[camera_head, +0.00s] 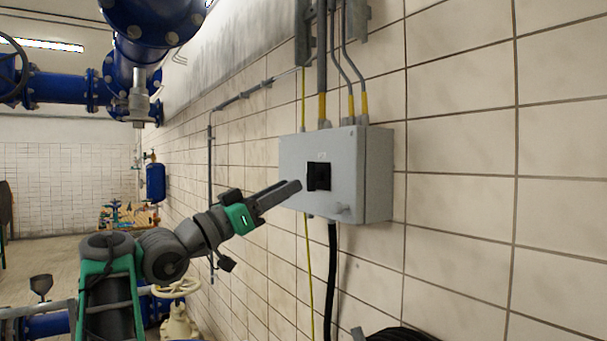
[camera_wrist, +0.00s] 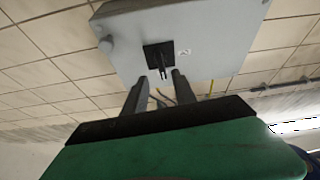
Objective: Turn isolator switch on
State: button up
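The isolator switch (camera_head: 319,177) is a black square plate with a protruding handle on the front of a grey wall box (camera_head: 367,175). In the wrist view the black switch (camera_wrist: 158,56) shows ahead of my gripper, on the pale box face (camera_wrist: 215,40). My gripper (camera_head: 296,188) reaches to the box from the left, its fingertips close to the switch. In the wrist view my gripper (camera_wrist: 160,82) has its two fingers apart, with the handle in line with the gap between them. I cannot tell whether the fingers touch the handle or which position it marks.
Grey conduits (camera_head: 322,60) enter the box from above, and a black cable (camera_head: 332,270) and yellow-green wire run below. The tiled wall (camera_head: 460,200) is flat and clear to the right. Blue pipes (camera_head: 150,35) fill the upper left, and a valve handwheel (camera_head: 176,288) stands low behind my arm.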

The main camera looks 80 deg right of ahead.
aim_at(307, 175)
jog(key=shift+t, duration=0.3)
jog(key=p+x, duration=0.2)
jog(key=x, duration=0.4)
jog(key=shift+d+r+p, duration=0.1)
jog(key=shift+p, duration=0.25)
grip_shut()
